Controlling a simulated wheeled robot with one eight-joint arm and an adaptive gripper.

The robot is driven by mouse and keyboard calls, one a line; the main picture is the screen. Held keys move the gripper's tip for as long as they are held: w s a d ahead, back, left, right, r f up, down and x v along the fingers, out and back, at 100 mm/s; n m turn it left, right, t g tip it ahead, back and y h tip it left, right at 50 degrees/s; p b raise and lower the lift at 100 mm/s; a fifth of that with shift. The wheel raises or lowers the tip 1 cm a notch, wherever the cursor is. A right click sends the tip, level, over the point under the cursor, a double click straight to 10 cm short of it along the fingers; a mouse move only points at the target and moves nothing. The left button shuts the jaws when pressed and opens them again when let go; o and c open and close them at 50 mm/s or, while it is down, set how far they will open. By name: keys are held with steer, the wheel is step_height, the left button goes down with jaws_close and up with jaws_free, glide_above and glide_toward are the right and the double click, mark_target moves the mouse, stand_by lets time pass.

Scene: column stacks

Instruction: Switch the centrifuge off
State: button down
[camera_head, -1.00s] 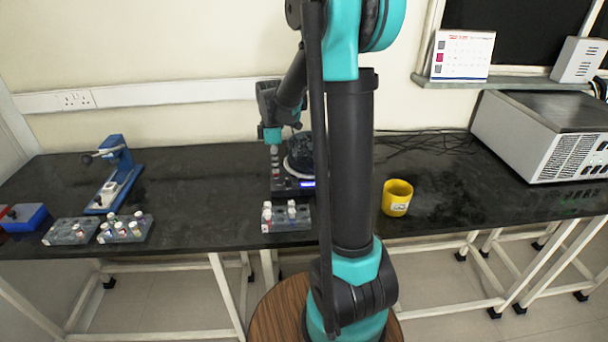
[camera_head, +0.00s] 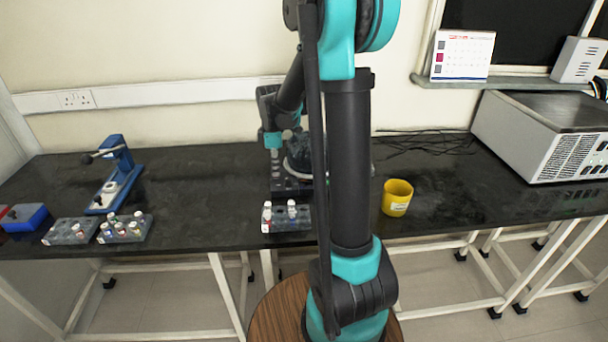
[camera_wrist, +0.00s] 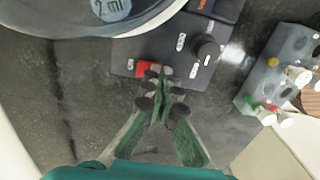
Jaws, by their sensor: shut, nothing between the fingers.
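The centrifuge (camera_head: 298,161) stands at the back middle of the bench, partly hidden behind my arm. In the wrist view its dark control panel (camera_wrist: 185,45) carries a red switch (camera_wrist: 146,69), a black knob (camera_wrist: 207,49) and a display (camera_wrist: 224,8) that looks dark. Its round pale rim (camera_wrist: 60,27) fills the top left. My gripper (camera_wrist: 164,73) is shut and empty, with its fingertips at the right end of the red switch, partly covering it. I cannot tell whether they touch it. In the head view my gripper (camera_head: 275,168) is over the panel.
A tube rack (camera_head: 286,222) stands in front of the centrifuge and shows at the right of the wrist view (camera_wrist: 272,72). A yellow cup (camera_head: 397,198) is to the right. A blue device (camera_head: 117,176) and more racks (camera_head: 124,231) are at the left. A grey instrument (camera_head: 545,135) sits far right.

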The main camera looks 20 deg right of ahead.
steer(key=shift+r, duration=2.5)
